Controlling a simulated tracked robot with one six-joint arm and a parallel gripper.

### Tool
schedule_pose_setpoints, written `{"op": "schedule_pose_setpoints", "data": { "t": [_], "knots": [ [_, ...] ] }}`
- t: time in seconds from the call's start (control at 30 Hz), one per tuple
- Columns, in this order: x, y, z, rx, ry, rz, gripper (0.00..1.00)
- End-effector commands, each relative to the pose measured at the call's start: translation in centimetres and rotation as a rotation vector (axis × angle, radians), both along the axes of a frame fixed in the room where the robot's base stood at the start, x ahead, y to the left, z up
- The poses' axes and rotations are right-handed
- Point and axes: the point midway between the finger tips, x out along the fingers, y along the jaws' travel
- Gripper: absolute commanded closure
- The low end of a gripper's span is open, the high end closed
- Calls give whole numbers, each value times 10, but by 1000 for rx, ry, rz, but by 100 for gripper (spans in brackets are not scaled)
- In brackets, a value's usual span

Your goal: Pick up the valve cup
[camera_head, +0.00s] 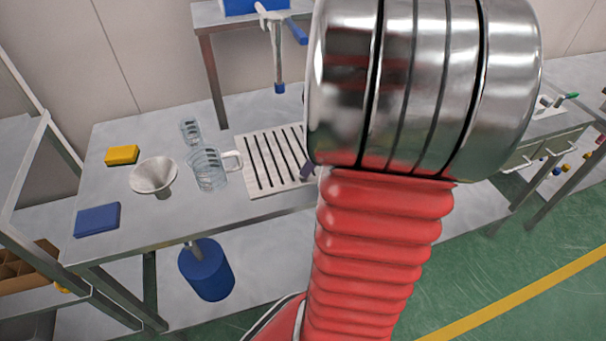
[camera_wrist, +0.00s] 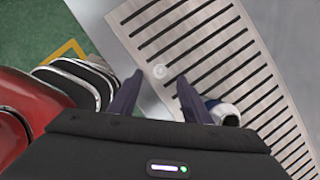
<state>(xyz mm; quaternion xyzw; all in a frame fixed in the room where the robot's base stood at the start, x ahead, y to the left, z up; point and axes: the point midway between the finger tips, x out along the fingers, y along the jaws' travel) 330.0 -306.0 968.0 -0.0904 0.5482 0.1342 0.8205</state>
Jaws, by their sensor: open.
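The slotted plate (camera_head: 262,146) lies on a grey bench with a glass jug (camera_head: 207,172), a funnel (camera_head: 153,175), a yellow block (camera_head: 122,155) and a blue block (camera_head: 97,220). In the wrist view a blue-and-white round object (camera_wrist: 225,112) stands close by the right finger.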

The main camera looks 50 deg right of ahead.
Motion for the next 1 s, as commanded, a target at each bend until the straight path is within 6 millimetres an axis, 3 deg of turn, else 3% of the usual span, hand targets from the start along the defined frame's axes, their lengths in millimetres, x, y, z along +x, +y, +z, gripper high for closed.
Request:
{"op": "schedule_pose_setpoints", "data": {
  "t": [0.33, 0.9, 1.0],
  "knots": [
    [14, 5, -38, 2, 1, 0, 56],
    [15, 4, -40, 2, 1, -1, 56],
    [15, 4, -40, 1, 0, -2, 63]
  ]
}}
